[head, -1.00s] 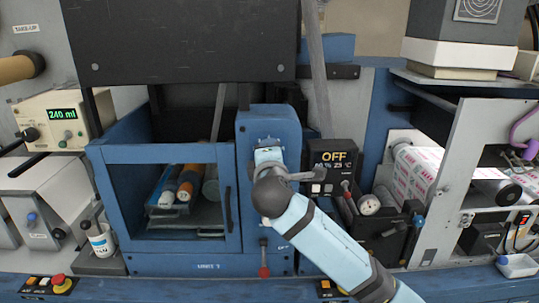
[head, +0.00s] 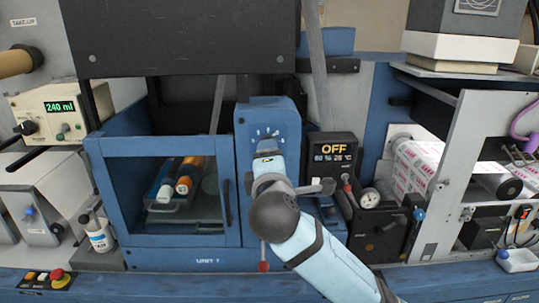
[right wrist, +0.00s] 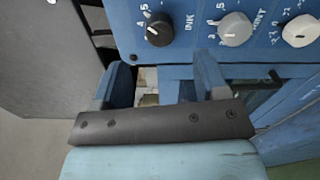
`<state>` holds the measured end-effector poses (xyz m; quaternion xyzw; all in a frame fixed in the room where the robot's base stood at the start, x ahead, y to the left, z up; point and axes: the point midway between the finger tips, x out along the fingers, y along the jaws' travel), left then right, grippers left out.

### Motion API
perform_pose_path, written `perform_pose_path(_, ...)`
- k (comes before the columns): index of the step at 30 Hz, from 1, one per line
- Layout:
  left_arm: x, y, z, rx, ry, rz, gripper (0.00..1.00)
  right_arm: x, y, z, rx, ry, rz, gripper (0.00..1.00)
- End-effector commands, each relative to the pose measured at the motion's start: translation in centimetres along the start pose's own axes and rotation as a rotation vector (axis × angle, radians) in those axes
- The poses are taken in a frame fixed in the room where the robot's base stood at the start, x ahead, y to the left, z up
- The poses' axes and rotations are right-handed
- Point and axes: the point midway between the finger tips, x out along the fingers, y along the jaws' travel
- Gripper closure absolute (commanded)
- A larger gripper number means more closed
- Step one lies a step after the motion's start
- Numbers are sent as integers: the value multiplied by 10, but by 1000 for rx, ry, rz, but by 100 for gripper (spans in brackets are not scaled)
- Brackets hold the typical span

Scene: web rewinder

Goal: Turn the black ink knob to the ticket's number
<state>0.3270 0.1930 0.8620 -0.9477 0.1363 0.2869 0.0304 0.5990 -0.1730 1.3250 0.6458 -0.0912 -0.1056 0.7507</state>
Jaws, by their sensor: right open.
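The black ink knob (right wrist: 159,29) is on a blue panel in the right wrist view, beside the printed word INK. Parts of its scale, a 4 and a 5, show around it; its exact setting is too small to tell. My right gripper (right wrist: 163,80) is open and empty, its two blue fingers pointing at the panel, just short of the knob and apart from it. In the head view my right gripper (head: 268,150) covers the blue unit's panel (head: 255,115), hiding the knob. I cannot make out a ticket. My left gripper is not in view.
A grey knob (right wrist: 235,29) and a paler knob (right wrist: 301,30) sit in a row beside the ink knob. A windowed blue door (head: 125,215) is left of the panel. A black box reading OFF (head: 334,160) stands close on the right.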

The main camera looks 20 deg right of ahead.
Motion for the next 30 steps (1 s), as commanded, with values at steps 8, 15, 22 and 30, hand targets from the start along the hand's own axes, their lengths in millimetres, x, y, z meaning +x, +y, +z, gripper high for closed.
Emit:
perform_pose_path(8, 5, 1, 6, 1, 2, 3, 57, -50, -1, 0, 1, 1, -1, 33)
perform_pose_path(15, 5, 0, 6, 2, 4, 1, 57, -62, 0, 0, 1, 0, -1, 33)
perform_pose_path(22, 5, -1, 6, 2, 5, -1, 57, -62, 0, 0, 1, 0, -1, 33)
perform_pose_path(30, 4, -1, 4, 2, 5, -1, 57, -58, -21, -6, 35, 37, -39, 33)
